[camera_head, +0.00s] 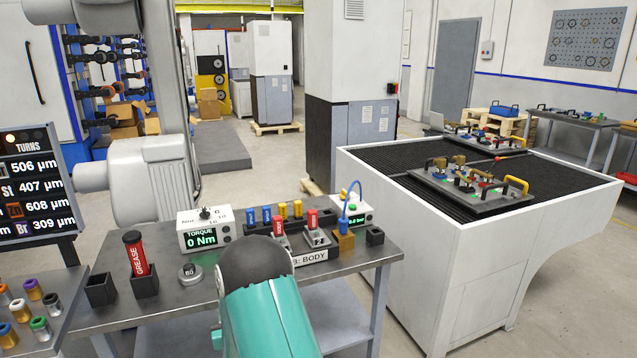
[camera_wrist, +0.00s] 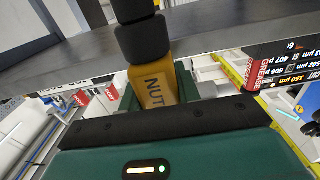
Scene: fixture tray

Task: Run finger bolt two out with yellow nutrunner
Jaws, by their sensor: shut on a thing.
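The yellow nutrunner (camera_wrist: 153,88), with "NUT" lettering and a black end, is between the green fingers of my gripper (camera_wrist: 158,98) in the wrist view. My gripper is shut on it. In the head view my teal arm link hides the gripper and the tool. The fixture tray (camera_head: 487,208) lies on the white machine's dark bed at the right, with yellow handles and several small clamps. The finger bolts are too small to tell apart. A second similar tray (camera_head: 484,151) lies farther back on the bed.
The grey bench (camera_head: 338,262) stands in front of me. It carries a torque display (camera_head: 203,230) reading 0 Nm, a red grease tube (camera_head: 136,253), black holders and several coloured tools. The white machine (camera_head: 478,268) is right of the bench. A turns screen (camera_head: 35,185) stands at left.

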